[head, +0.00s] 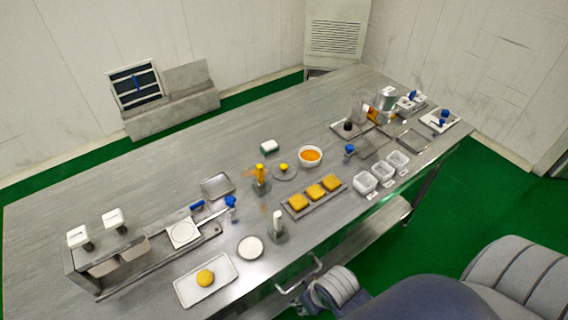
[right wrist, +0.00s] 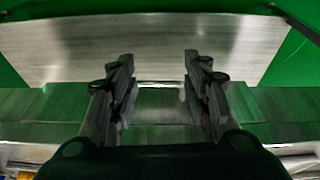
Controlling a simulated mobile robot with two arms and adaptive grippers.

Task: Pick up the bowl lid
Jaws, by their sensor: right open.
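The bowl lid (head: 284,168) looks like a flat grey disc with a yellow knob, lying on the steel table left of a white bowl (head: 310,156) filled with orange. My right gripper (head: 298,275) is at the table's near edge in the head view, well apart from the lid. In the right wrist view its two fingers (right wrist: 160,85) are spread with nothing between them. The lid does not show in the right wrist view. My left gripper is not in view.
A tray of yellow blocks (head: 288,207) lies in front of the lid. White containers (head: 365,183) stand to the right. The table's back left is clear.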

